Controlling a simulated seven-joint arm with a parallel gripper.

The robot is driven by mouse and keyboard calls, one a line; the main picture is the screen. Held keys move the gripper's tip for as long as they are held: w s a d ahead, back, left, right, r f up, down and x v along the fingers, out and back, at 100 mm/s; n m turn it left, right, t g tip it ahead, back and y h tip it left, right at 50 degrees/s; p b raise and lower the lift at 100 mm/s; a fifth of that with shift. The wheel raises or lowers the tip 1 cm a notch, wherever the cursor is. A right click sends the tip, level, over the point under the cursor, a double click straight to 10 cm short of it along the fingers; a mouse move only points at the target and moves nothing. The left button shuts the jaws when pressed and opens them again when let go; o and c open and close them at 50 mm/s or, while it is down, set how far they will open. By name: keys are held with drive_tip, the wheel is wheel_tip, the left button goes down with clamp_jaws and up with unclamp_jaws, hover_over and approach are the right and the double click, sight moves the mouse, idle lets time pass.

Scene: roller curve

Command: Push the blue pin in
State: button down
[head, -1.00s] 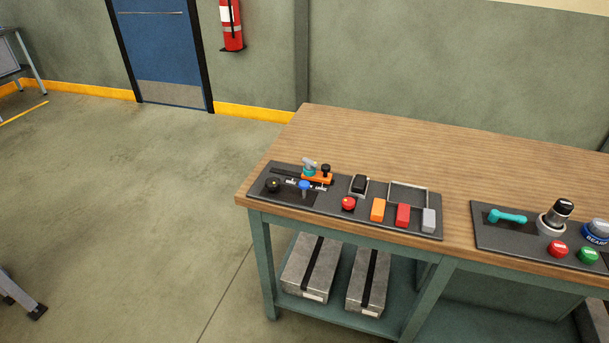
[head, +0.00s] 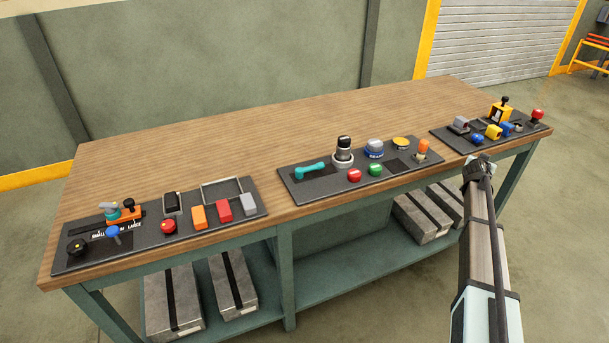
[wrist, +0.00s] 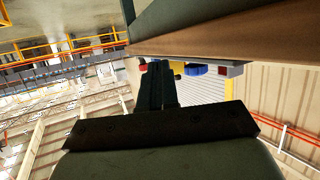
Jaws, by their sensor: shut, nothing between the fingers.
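Several blue parts show in the head view, and I cannot tell for certain which is the blue pin. On the right panel (head: 447,131) are a round blue part (head: 477,138) near the front edge and a small blue part (head: 507,129) beside a yellow block (head: 493,131). A blue knob (head: 113,231) sits on the left panel. My gripper (head: 481,162) is shut and empty, just in front of the table edge near the right panel. In the wrist view, my shut fingers (wrist: 157,75) point toward the bench edge, with a blue part (wrist: 195,70) beyond them.
The wooden bench (head: 250,125) carries three dark control panels. Metal boxes (head: 420,220) lie on the lower shelf.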

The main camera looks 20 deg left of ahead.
drive_tip(key=w+a+r+n, duration=0.1)
drive_tip(key=w+a+r, duration=0.2)
drive_tip(key=a+r, duration=0.3)
drive_tip(key=s+a+r+n+g+y, duration=0.1)
drive_tip(key=a, duration=0.5)
drive_tip(key=s+a+r+n+g+y, duration=0.1)
drive_tip(key=a+n+y, duration=0.1)
drive_tip(key=a, duration=0.5)
drive_tip(key=s+a+r+n+g+y, duration=0.1)
drive_tip(key=a+g, duration=0.1)
drive_tip(key=a, duration=0.4)
drive_tip(key=shift+s+a+r+n+y, duration=0.15)
drive_tip(key=shift+s+a+n+y, duration=0.05)
drive_tip(key=shift+s+n+y, duration=0.1)
drive_tip(key=s+a+r+n+g+y, duration=0.1)
drive_tip(key=s+a+r+g, duration=0.1)
drive_tip(key=s+a, duration=1)
drive_tip(key=s+a+r+n+g+y, duration=0.15)
drive_tip(key=s+a, duration=0.55)
drive_tip(key=a, duration=1.2)
drive_tip(key=s+a+r+n+g, duration=0.1)
drive_tip(key=s+a+r+g, duration=0.1)
drive_tip(key=s+a, duration=1)
wheel_tip(320, 180, up, 8)
drive_tip(key=n+g+h, duration=0.3)
drive_tip(key=n+g, duration=0.1)
hover_over(112, 229)
drive_tip(key=shift+m, duration=0.25)
wheel_tip(112, 229, down, 14)
drive_tip(key=shift+f, duration=0.1)
